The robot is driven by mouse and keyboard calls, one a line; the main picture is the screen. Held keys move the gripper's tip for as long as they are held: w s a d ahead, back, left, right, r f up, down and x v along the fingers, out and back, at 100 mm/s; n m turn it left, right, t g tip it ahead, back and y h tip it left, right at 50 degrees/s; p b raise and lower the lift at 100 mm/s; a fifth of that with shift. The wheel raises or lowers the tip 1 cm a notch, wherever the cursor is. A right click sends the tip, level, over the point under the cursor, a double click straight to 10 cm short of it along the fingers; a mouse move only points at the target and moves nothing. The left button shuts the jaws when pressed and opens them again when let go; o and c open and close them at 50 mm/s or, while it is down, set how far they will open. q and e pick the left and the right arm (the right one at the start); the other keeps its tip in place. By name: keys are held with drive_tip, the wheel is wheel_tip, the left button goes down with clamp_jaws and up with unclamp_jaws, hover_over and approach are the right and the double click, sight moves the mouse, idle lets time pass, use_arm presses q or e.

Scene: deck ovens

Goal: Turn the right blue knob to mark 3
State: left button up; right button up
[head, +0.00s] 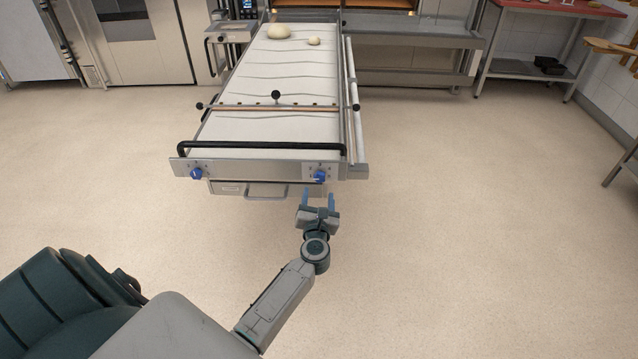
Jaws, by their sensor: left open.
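The right blue knob (319,175) is on the right end of the front panel of a long cloth-covered loader table. Small marks surround it, too small to read. The left blue knob (196,174) is at the other end of the panel. My left gripper (318,197) is open and empty. Its two blue fingers point toward the panel, just below the right knob in the picture, and do not appear to touch it. My right gripper is not in view.
A black bar (260,146) runs above the front panel (255,169). A drawer with a handle (266,190) is below it. Dough pieces (279,32) lie at the far end of the cloth. The floor around the table's near end is clear.

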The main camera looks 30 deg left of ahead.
sight(319, 180)
use_arm(q)
drive_tip(key=x, duration=0.6)
drive_tip(key=shift+w, duration=0.15)
drive_tip(key=shift+c, duration=0.3)
drive_tip(key=c, duration=0.9)
